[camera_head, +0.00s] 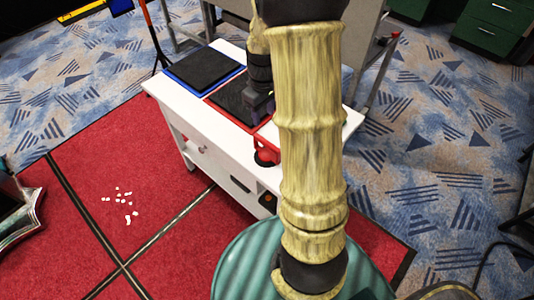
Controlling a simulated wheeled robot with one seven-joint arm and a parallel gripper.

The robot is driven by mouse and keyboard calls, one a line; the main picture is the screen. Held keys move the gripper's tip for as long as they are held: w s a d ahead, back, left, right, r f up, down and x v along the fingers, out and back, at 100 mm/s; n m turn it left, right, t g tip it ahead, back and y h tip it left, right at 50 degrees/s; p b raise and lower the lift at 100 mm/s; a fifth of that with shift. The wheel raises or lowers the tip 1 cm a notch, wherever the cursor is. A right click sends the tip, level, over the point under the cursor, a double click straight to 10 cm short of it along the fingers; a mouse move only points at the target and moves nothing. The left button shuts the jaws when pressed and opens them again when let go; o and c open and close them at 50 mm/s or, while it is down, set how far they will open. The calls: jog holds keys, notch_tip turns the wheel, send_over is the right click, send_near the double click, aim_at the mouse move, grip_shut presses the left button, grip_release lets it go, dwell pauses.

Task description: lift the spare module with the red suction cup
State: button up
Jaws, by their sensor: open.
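A white cart (225,142) stands in the middle. On its top lie a black square panel with a blue edge (205,67) and a black panel with a red edge (228,98). Which one is the spare module, I cannot tell. The red suction cup (266,146), with a dark round pad, is at the cart's front edge, partly behind my arm. My gripper (258,104) is above the right part of the red-edged panel, behind the suction cup, open and apparently empty. Its fingertips are small and dark, and whether they touch the panel is unclear.
My arm hides the cart's right part. A grey metal frame (385,58) stands behind the cart, and a black tripod (158,40) stands at its left. Small white pieces (122,199) lie on the red carpet. Green cabinets (492,27) are at the back right.

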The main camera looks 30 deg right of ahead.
aim_at(267, 142)
jog(key=shift+w+d+f, duration=0.2)
jog(key=shift+d, duration=0.2)
notch_tip(267, 142, down, 11)
jog(key=shift+f+p, duration=0.2)
jog(key=shift+p, duration=0.2)
jog(key=shift+f, duration=0.4)
jog(key=shift+w+d+f+p, duration=0.15)
jog(key=shift+f+p, duration=0.1)
jog(key=shift+f, duration=1.05)
jog(key=shift+s+d+f+p, duration=0.15)
jog(key=shift+f+p, duration=0.1)
jog(key=shift+f, duration=1.05)
jog(key=shift+w+f, duration=0.1)
jog(key=shift+f, duration=0.15)
jog(key=shift+c, duration=0.2)
